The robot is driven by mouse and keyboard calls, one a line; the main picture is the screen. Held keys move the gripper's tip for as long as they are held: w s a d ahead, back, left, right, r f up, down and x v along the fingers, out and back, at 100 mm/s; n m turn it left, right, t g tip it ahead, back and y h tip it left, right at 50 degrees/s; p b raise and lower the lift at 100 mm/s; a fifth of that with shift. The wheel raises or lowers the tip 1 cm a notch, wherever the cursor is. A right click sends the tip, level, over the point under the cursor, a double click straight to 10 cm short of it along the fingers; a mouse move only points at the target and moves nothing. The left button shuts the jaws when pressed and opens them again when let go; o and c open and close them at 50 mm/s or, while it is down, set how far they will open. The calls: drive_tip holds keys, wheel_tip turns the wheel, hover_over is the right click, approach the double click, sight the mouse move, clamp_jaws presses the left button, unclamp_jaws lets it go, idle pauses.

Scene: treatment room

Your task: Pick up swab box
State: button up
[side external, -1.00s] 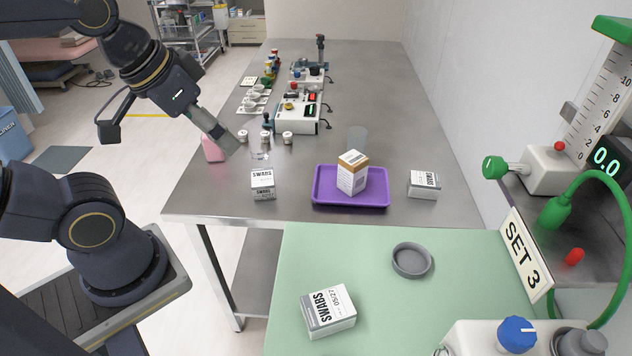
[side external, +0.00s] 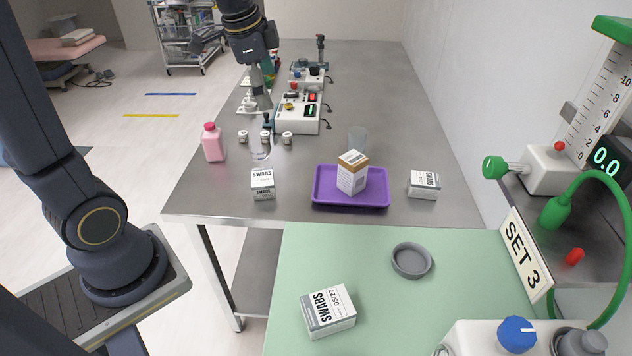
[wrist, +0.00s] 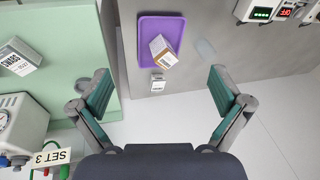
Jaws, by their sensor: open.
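Three white-and-grey boxes lettered SWABS are in the side external view. One (side external: 263,184) stands left of the purple tray, one (side external: 424,184) lies right of it, and one (side external: 328,311) lies on the green surface. The wrist view shows the green-surface box (wrist: 18,57) at far left and another small box (wrist: 158,82) beside the tray. My gripper (side external: 262,100) hangs in front of the devices toward the back of the table, away from all the swab boxes. Its fingers are spread and empty in the wrist view (wrist: 160,88).
The purple tray (side external: 350,201) holds a brown-and-white carton (side external: 352,174). A pink bottle (side external: 212,143), small jars and a clear beaker (side external: 357,138) stand nearby. White devices (side external: 297,118) fill the middle. A grey dish (side external: 412,261) and SET 3 sign (side external: 526,254) are at the front right.

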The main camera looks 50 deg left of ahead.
drive_tip(key=w+a+f+g, duration=0.3)
drive_tip(key=a+f, duration=0.5)
drive_tip(key=f, duration=0.2)
drive_tip(key=n, duration=0.1)
hover_over(262, 176)
wheel_tip(262, 176, down, 4)
drive_tip(key=shift+h, duration=0.4)
drive_tip(key=f, duration=1)
drive_tip(key=shift+w+d+f, duration=0.1)
drive_tip(key=shift+d, duration=0.1)
drive_tip(key=f, duration=0.5)
drive_tip(key=shift+a+f, duration=0.2)
drive_tip(key=shift+f, duration=0.15)
drive_tip(key=c, duration=1)
